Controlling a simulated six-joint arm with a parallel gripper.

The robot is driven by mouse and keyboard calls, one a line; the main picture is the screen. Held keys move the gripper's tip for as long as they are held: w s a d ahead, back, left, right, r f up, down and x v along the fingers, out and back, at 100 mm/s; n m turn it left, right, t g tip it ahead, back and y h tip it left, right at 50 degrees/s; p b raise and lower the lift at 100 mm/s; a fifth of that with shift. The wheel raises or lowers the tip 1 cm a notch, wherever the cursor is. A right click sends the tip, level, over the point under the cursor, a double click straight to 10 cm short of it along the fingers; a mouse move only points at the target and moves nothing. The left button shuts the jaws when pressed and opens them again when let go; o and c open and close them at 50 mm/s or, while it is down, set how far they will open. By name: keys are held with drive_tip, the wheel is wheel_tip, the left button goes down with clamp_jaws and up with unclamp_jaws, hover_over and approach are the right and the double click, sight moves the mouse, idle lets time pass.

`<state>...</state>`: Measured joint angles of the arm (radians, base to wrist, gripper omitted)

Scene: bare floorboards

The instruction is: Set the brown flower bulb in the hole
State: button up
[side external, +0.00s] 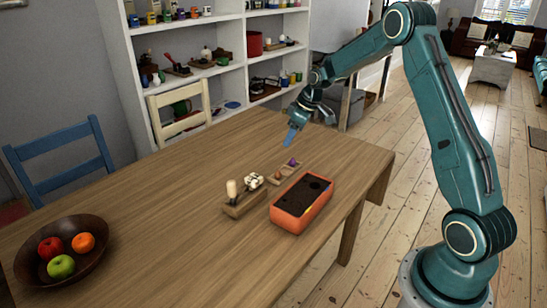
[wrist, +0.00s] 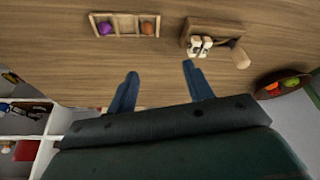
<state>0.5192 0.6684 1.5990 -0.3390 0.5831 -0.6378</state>
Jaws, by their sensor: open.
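The brown flower bulb (wrist: 148,28) lies in the right compartment of a small wooden tray (wrist: 127,16) in the wrist view; it is small in the side view (side external: 278,176). A purple bulb (wrist: 105,28) is in the tray's left compartment. The orange planter (side external: 288,222), filled with dark soil, stands beside the tray in the side view. A darker round spot near its far end looks like the hole (side external: 316,185). The planter is not in the wrist view. My gripper (wrist: 158,80) is open and empty. It is above the table, beyond the tray from the side camera (side external: 293,135).
A wooden holder (side external: 243,206) with a pale-handled tool and white items stands left of the planter. A fruit bowl (side external: 30,270) is at the table's left end. Chairs and white shelves (side external: 215,72) stand behind. The middle of the table (side external: 170,205) is clear.

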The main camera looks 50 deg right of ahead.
drive_tip(key=d+f, duration=0.2)
drive_tip(key=f, duration=0.1)
drive_tip(key=w+d+f, duration=0.1)
drive_tip(key=shift+f, duration=0.35)
drive_tip(key=shift+f, duration=0.1)
approach(279, 171)
drive_tip(key=shift+w+x, duration=0.2)
drive_tip(key=shift+x, duration=2.2)
drive_tip(key=shift+d, duration=0.15)
drive_tip(key=shift+x, duration=2.4)
drive_tip(key=shift+f, duration=0.25)
